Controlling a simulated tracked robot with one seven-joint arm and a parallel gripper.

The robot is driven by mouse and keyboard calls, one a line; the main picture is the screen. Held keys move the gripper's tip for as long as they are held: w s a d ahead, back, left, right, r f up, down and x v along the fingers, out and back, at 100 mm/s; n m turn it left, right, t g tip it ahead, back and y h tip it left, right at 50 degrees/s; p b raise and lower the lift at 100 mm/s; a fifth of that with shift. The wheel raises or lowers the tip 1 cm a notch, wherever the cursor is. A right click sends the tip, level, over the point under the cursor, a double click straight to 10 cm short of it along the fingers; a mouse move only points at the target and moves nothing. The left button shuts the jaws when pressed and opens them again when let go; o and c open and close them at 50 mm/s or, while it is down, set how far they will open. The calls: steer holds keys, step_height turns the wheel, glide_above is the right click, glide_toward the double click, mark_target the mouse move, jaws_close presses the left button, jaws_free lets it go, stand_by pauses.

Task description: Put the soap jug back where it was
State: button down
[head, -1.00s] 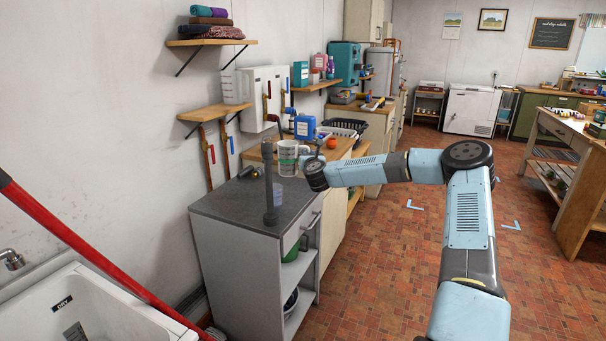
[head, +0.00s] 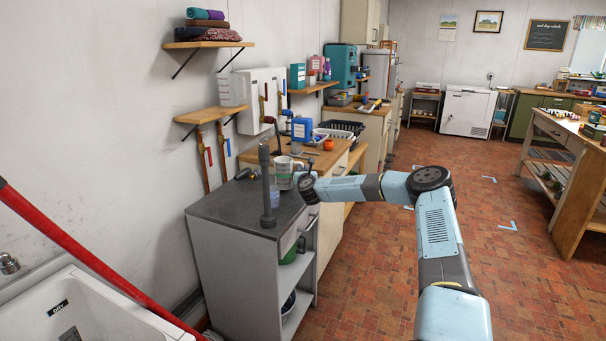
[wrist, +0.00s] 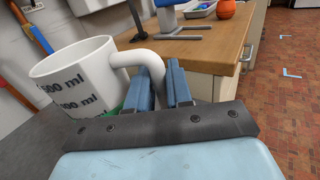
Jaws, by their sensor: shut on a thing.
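The soap jug appears to be the white jug (head: 284,174) with dark ml marks and some green low on its side. It is upright over the back right part of the grey counter (head: 225,207). In the wrist view the jug (wrist: 75,72) fills the left side, and its handle runs into my gripper (wrist: 166,78). My gripper (head: 299,184) is shut on that handle, on the jug's right side. I cannot tell whether the jug's base touches the counter. The inside bottom of the jug is hidden.
A grey upright tube (head: 265,178) stands on the counter just left of the jug. A small dark item (head: 245,173) lies near the wall. The counter's front left is bare.

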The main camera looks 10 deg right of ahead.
steer(key=shift+f, duration=0.55)
steer(key=c, duration=1)
jaws_free()
steer(key=s, duration=1.2)
steer(key=shift+a, duration=0.25)
